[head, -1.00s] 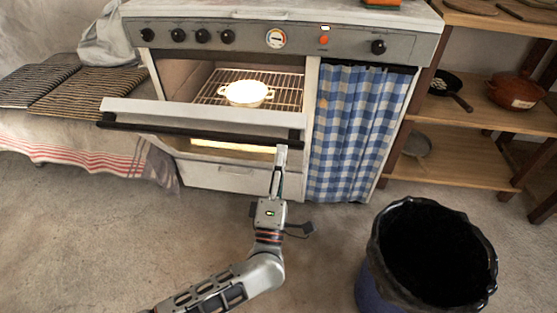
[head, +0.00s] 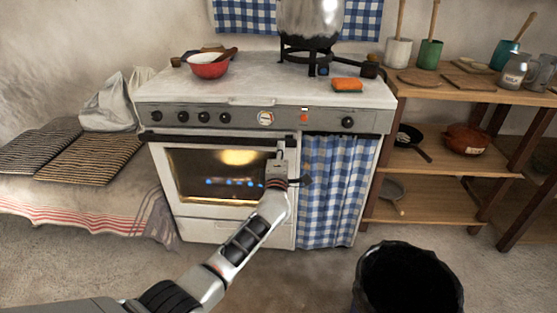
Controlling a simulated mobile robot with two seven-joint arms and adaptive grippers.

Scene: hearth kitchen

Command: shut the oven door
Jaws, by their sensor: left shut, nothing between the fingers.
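The oven door (head: 167,205) stands upright against the white stove front, closed or very nearly so; I cannot see a gap. Its dark handle bar (head: 205,138) runs along the top, under the knob panel. Through the glass there is a warm glow and small blue lights. My left gripper (head: 281,148) is shut and empty, its fingertips at the upper right of the door by the handle's right end. Whether it touches the door is hard to tell. My right gripper is not in view.
A blue checked curtain (head: 325,190) hangs right of the door. A black-lined bin (head: 408,280) stands on the floor at front right. Wooden shelves (head: 430,163) stand at right and a cloth-covered bench (head: 75,205) at left. The floor before the stove is clear.

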